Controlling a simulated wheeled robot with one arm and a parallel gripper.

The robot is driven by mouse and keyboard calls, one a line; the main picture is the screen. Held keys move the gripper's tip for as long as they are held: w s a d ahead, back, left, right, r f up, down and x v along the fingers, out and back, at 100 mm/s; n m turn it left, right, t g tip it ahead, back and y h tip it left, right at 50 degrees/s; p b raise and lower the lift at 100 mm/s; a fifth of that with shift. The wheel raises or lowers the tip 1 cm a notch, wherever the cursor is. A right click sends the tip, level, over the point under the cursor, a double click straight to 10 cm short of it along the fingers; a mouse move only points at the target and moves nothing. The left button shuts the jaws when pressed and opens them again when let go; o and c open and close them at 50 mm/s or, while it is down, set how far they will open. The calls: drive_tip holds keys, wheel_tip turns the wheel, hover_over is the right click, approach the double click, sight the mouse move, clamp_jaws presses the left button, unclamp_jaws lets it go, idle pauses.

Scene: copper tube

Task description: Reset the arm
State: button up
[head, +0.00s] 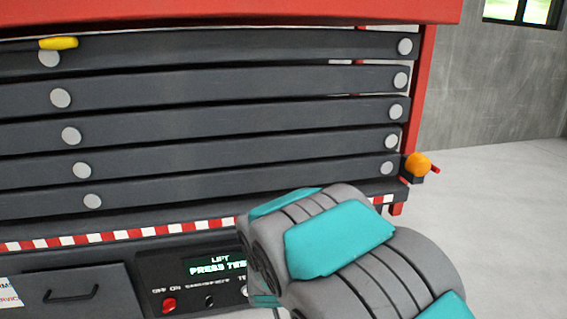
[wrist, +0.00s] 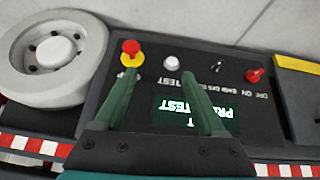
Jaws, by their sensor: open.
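My gripper (wrist: 160,76) shows in the wrist view as two green fingers. They are spread apart with nothing between their tips. They are over the dark control panel (wrist: 232,97), in front of its lit display. Whether the fingers touch the panel cannot be told. In the head view my grey and teal arm reaches over the right part of the panel (head: 146,272), and the gripper itself is hidden behind it. The display (head: 216,265) reads "LIFT PRESS TEST".
A red knob on a yellow base (wrist: 131,48), a white button (wrist: 171,62) and a red switch (wrist: 256,75) stand on the panel. A grey round hub (wrist: 42,78) lies left of it. Dark slats (head: 230,110) rise behind. Open floor (head: 500,200) is at the right.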

drive_tip(key=s+d+r+m+g+p, duration=0.1)
drive_tip(key=s+d+r+g, duration=0.1)
drive_tip(key=s+d+r, duration=0.4)
drive_tip(key=s+d+r+m+g+p, duration=0.1)
drive_tip(key=s+d+r, duration=0.5)
drive_tip(key=s, duration=1.1)
drive_tip(key=s+d+r+m+g+h+p, duration=0.1)
drive_tip(key=s+d+r+g, duration=0.4)
drive_tip(key=s, duration=0.6)
drive_tip(key=d+r+p, duration=0.1)
drive_tip(key=d+r, duration=0.1)
drive_tip(key=shift+s+d, duration=0.25)
drive_tip(key=shift+d, duration=0.05)
